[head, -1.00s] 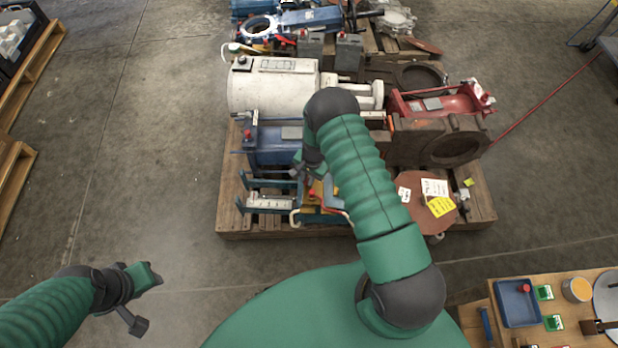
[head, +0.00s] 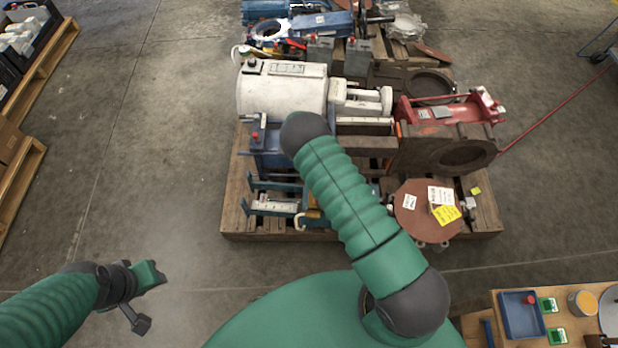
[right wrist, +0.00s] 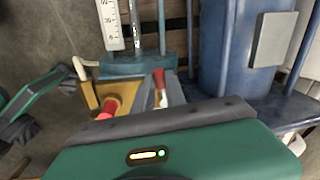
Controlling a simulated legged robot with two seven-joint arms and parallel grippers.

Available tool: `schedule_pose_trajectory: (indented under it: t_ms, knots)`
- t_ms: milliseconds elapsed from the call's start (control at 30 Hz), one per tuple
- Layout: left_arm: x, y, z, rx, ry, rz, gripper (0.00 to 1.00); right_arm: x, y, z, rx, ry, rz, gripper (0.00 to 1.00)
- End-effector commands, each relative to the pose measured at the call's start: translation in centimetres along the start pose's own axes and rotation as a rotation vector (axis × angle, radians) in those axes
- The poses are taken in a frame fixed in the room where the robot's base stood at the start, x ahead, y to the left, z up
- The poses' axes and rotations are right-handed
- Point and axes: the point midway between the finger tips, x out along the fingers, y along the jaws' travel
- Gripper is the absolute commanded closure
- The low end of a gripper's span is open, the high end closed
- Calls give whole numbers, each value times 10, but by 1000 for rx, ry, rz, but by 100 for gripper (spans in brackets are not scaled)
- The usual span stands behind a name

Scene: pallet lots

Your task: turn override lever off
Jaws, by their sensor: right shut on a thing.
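In the right wrist view a red-handled lever (right wrist: 158,78) stands at the middle, between the grey fingers of my right gripper (right wrist: 163,96). The fingers are shut on it; the housing hides their lower part. A brass-coloured body (right wrist: 88,98) with a red knob (right wrist: 109,106) is just left of it. In the head view my right arm hides the gripper and the lever, over the front of the loaded pallet (head: 232,212). My left gripper (head: 147,296) is at the lower left over bare floor, away from the pallet; its jaw opening is unclear.
A blue valve frame (head: 272,207) with a white scale stands at the pallet's front left. A white cylinder (head: 285,90), a red actuator (head: 445,110) and a brown disc (head: 415,215) crowd the pallet. A workbench (head: 480,310) is at lower right.

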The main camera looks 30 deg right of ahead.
Motion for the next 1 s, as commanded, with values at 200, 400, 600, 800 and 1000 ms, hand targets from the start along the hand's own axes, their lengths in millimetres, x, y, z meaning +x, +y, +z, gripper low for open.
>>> schedule_pose_trajectory:
  t_ms: [200,400,600,800,1000]
  knots:
    - [5,0,1,0,0,0,64,1,-5,3,116,10,0,100]
    - [7,0,2,0,0,0,64,1,-8,4,174,16,-1,100]
    - [7,0,2,0,0,0,64,0,-9,4,194,17,-1,100]
    - [7,0,2,0,0,0,64,0,-9,4,196,17,-2,100]
    - [7,0,2,0,0,0,64,0,-10,4,196,17,-3,73]
